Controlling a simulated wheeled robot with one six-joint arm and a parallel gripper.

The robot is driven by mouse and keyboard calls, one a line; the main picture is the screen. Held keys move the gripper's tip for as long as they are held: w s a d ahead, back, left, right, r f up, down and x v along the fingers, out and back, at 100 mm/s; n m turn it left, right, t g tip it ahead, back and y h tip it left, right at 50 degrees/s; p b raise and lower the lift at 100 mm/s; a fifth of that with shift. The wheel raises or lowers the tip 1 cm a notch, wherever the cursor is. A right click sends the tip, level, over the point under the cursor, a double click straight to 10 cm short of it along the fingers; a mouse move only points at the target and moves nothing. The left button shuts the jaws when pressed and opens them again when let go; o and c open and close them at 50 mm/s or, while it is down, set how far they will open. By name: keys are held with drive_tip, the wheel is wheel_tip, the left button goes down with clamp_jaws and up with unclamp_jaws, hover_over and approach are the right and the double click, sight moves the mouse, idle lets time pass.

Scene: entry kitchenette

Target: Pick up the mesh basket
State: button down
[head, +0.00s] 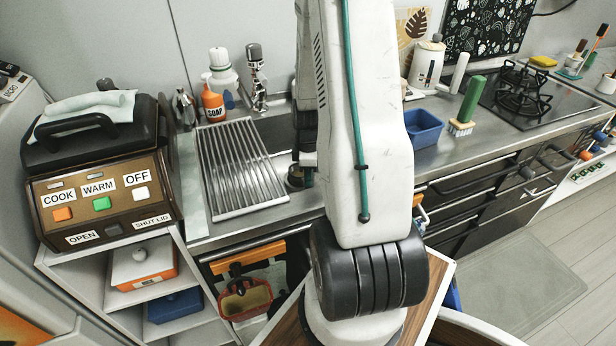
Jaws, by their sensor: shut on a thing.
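My arm stands in the middle of the head view and covers much of the sink area. My gripper (304,153) shows only in part as a dark shape at the left edge of the arm, low over the sink (274,128). It is shut on a small dark round thing, which looks like the mesh basket (296,181), near the front of the sink. Most of the basket and the fingertips are hidden behind the arm, so I cannot tell whether it is clear of the sink.
A metal drying rack (240,168) lies left of the sink, with a soap bottle (213,104) and a tap (257,80) behind. A blue tub (423,127), a green-handled brush (468,105) and a hob (525,97) are on the right. A cooker box (100,190) stands at left.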

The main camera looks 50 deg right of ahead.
wheel_tip(320, 180, up, 10)
drive_tip(key=shift+f, duration=0.25)
idle(0.5)
